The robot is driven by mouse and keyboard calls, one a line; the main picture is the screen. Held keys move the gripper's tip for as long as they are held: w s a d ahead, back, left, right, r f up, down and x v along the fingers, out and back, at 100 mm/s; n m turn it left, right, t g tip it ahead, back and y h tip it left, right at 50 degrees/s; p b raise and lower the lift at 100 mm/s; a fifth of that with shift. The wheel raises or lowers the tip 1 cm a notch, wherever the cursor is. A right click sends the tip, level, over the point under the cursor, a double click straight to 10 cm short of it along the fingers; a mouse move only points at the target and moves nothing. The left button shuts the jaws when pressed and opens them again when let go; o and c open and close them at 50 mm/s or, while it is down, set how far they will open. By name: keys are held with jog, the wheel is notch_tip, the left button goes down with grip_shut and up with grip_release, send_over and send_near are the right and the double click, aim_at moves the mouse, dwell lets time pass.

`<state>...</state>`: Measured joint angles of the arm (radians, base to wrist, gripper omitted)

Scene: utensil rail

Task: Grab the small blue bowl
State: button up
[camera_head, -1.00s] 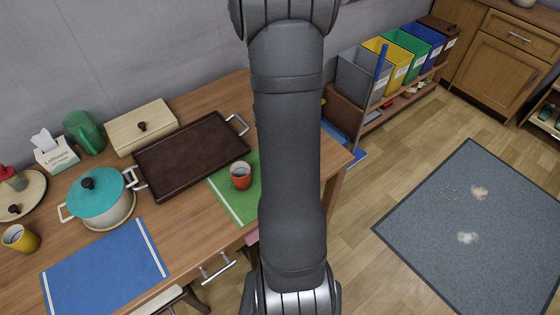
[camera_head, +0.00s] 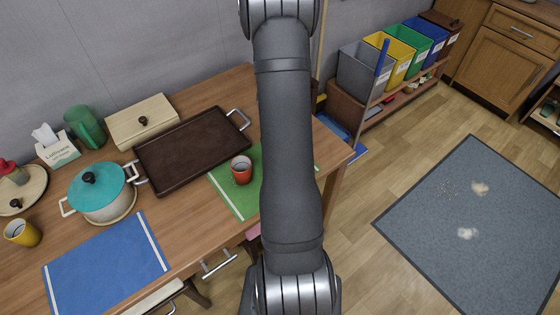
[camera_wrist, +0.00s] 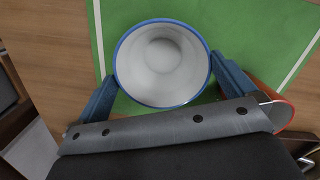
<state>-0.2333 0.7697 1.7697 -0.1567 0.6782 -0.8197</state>
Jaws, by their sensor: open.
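The small blue bowl (camera_wrist: 162,62) shows from above in the wrist view, round with a blue rim and a pale, empty inside. It stands on a green mat (camera_wrist: 245,30). My gripper (camera_wrist: 163,70) is open, with one blue finger to the left of the bowl and one to its right. Whether the fingers touch the bowl, and how high they are against its wall, I cannot tell. In the head view my arm hides the bowl and the gripper.
A red cup (camera_head: 241,170) stands on the green mat; in the wrist view the red cup (camera_wrist: 283,115) is close to the right finger, partly hidden. A dark tray (camera_head: 193,150), a teal pot (camera_head: 97,195) and a blue mat (camera_head: 105,268) are to the left.

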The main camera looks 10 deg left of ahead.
jog(key=shift+s+d+f, duration=0.1)
jog(key=shift+f, duration=0.8)
jog(key=shift+s+d+f, duration=0.1)
jog(key=shift+f, duration=0.75)
jog(key=c, duration=0.9)
jog(key=shift+r, duration=0.2)
